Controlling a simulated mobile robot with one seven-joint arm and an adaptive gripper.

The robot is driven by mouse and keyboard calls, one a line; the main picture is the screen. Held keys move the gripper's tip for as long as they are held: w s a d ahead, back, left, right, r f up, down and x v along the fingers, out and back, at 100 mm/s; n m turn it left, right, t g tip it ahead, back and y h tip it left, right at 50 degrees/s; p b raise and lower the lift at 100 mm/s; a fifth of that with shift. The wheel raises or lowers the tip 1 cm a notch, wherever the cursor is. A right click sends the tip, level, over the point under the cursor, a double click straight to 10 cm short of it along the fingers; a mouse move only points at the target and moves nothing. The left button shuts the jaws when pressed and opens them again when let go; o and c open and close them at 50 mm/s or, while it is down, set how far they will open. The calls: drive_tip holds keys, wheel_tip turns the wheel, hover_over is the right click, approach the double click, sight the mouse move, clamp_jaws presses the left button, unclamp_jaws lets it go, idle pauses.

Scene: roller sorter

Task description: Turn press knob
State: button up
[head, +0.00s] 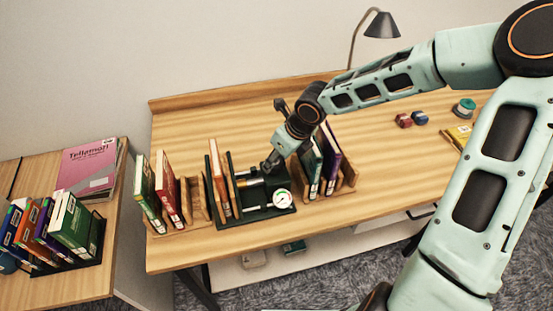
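A dark press-like unit (228,218) stands on the wooden desk, with a round white gauge (281,199) at its front right and metallic cylinders inside. Books stand in its left part. I cannot pick out the press knob for certain; the parts behind the gauge are small and partly covered by my gripper. My gripper (268,168) points down at the back right of the unit, behind the gauge. Its fingertips are too small and dark to show whether they are open, shut or touching anything.
Wooden book racks stand close on both sides, with books at left (168,189) and right (330,150). A black lamp (382,26) stands behind. Small red and blue items (404,120) lie farther right.

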drive_tip(key=shift+n, duration=0.6)
drive_tip(key=o, duration=1.2)
drive_tip(key=shift+c, duration=0.2)
drive_tip(key=v, duration=1.2)
drive_tip(key=shift+w+d, duration=0.15)
drive_tip(key=shift+w, duration=0.05)
drive_tip(key=shift+f, duration=0.1)
